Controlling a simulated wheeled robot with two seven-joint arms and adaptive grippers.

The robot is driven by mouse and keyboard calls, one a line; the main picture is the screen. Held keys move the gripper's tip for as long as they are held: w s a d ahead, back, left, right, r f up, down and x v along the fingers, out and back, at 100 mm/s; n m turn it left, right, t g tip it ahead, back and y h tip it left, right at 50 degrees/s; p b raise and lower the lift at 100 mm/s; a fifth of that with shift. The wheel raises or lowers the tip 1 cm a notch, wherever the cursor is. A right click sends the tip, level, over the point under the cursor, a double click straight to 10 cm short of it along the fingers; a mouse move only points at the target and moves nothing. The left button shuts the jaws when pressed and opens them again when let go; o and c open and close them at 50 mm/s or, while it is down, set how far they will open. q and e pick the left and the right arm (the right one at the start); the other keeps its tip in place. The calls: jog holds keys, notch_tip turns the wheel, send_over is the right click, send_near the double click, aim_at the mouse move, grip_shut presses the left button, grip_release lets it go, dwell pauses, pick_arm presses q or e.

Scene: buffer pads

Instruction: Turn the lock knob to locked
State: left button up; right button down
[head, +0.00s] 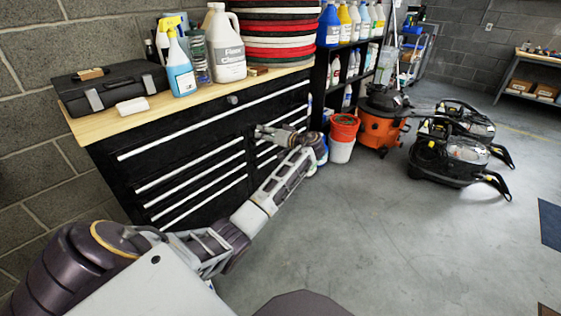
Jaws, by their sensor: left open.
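The lock knob (232,99) is a small, round grey knob on the top front of the black drawer cabinet (125,178), just below the wooden top. Its exact turn angle is too small to tell. My left arm reaches in from the lower left and bends back toward the cabinet. My left gripper (259,131) is open and looks empty. It is in front of the drawer fronts, lower and to the right of the knob, and apart from it in the picture. My right gripper is not in view.
On the wooden top (105,122) stand a black case (110,85), a spray bottle (180,72), a white jug (227,48) and stacked round pads (277,30). An orange bucket (343,135) and a vacuum (380,120) stand to the right. The floor in front is clear.

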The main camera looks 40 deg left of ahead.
pick_arm(q)
jog(key=w+d+f+m+t+h, duration=0.1)
jog(key=d+f+m+h, duration=0.1)
jog(key=f, duration=0.4)
jog(key=w+d+f+m+t+h, duration=0.1)
jog(key=d+f+m+h, duration=0.2)
jog(key=f, duration=0.3)
jog(key=shift+m+t+h, duration=0.3)
jog(key=shift+m+h, duration=0.4)
jog(key=shift+m, duration=0.1)
jog(key=shift+f, duration=0.1)
